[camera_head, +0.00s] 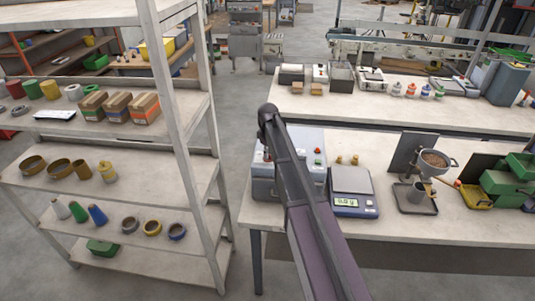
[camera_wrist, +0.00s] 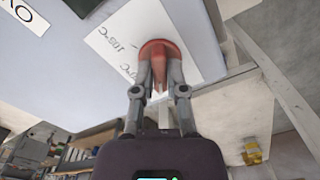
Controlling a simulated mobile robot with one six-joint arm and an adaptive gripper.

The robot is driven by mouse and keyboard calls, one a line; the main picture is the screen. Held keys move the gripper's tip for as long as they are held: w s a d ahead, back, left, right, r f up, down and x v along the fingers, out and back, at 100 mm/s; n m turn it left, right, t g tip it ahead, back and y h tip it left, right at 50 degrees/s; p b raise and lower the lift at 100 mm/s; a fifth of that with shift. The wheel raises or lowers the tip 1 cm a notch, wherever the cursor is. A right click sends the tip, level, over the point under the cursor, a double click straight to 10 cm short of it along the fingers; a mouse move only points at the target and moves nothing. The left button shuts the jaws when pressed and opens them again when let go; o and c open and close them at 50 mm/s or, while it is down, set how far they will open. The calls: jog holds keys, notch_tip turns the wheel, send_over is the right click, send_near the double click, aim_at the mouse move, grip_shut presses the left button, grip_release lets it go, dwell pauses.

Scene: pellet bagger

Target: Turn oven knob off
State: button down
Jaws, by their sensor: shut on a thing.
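The oven knob (camera_wrist: 162,50) is red-orange and sits on the pale grey oven front (camera_wrist: 75,75) in the wrist view. A white label (camera_wrist: 130,22) with temperature marks lies around it, and part of the oven lettering shows at the left edge. My gripper (camera_wrist: 159,80) is shut on the knob, with a finger on either side. The knob's pointer direction is hard to tell. In the head view the grey oven (camera_head: 265,185) stands on the bench, partly hidden by my arm.
A scale (camera_head: 352,190) stands right of the oven on the bench (camera_head: 385,230). A funnel stand (camera_head: 418,190) and green bins (camera_head: 500,183) are further right. A shelf rack (camera_head: 185,110) rises at left, with a floor gap between it and the bench.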

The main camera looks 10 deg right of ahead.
jog(key=c, duration=0.7)
grip_release()
jog(key=shift+m, duration=0.4)
